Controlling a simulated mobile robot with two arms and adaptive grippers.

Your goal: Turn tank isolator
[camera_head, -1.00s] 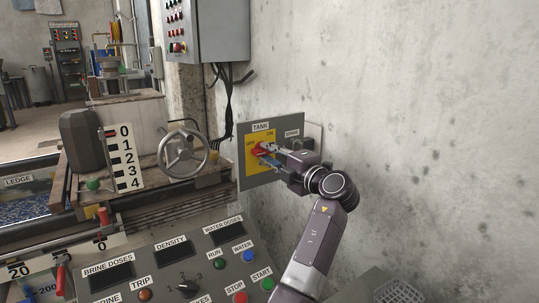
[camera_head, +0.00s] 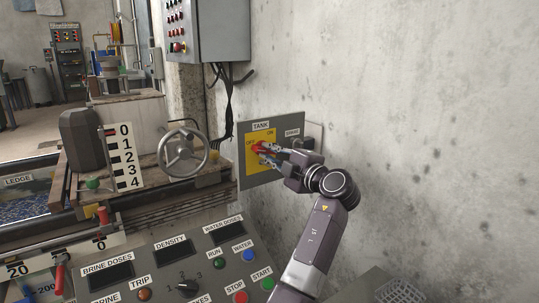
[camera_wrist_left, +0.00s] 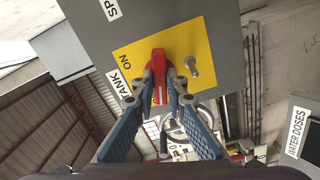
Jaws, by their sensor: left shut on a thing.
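In the left wrist view the red handle (camera_wrist_left: 158,68) stands between the two blue-padded fingers of my left gripper (camera_wrist_left: 160,88), against the yellow plate (camera_wrist_left: 202,50). A small metal peg (camera_wrist_left: 191,66) sticks out beside the handle. My right gripper is not in view.
A control desk (camera_head: 205,275) with buttons and displays lies below the isolator. A handwheel (camera_head: 183,153) stands to its left. A grey control box (camera_head: 220,30) with hanging black cables is on the wall above. The wall to the right is bare.

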